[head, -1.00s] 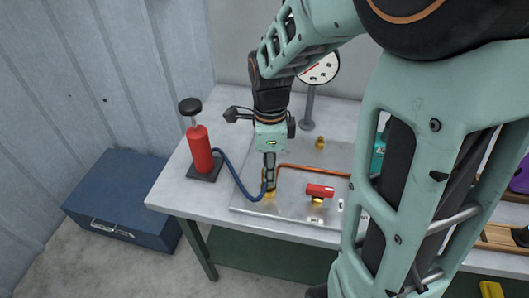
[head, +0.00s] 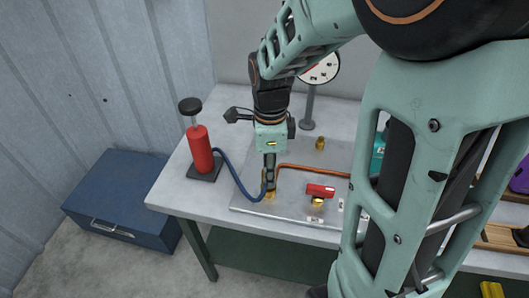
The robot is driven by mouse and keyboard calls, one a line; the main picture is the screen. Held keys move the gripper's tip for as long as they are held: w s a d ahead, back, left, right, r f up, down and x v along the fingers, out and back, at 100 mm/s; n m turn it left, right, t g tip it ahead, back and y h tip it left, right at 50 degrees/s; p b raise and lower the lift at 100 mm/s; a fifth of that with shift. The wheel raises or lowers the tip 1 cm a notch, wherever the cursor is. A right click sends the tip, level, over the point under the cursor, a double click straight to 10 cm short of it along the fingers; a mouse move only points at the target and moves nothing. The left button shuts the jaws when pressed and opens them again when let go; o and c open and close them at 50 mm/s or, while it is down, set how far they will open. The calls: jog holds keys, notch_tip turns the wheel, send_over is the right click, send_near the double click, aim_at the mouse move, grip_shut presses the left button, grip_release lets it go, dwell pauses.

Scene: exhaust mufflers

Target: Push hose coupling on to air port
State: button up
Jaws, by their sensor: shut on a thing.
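My gripper (head: 269,184) points straight down over the left part of the metal plate (head: 295,226). It is shut on the hose coupling, which is mostly hidden between the fingers. The blue hose (head: 234,175) runs from the coupling to the red hand pump (head: 199,150) on the left. Brass (head: 270,197) shows right under the fingertips, at the place of the air port. I cannot tell from this view how far the coupling sits on the port.
A copper pipe (head: 310,170) starts beside my gripper. A red-handled valve (head: 319,191) and a brass fitting (head: 320,144) stand to the right. A gauge (head: 321,68) on a post stands behind. A blue toolbox (head: 125,200) is on the floor. My arm hides the right side.

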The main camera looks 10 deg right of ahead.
jog(key=shift+f+b, duration=0.3)
jog(key=shift+f, duration=0.15)
jog(key=o, duration=1.2)
jog(key=shift+c, duration=0.2)
notch_tip(320, 180, up, 12)
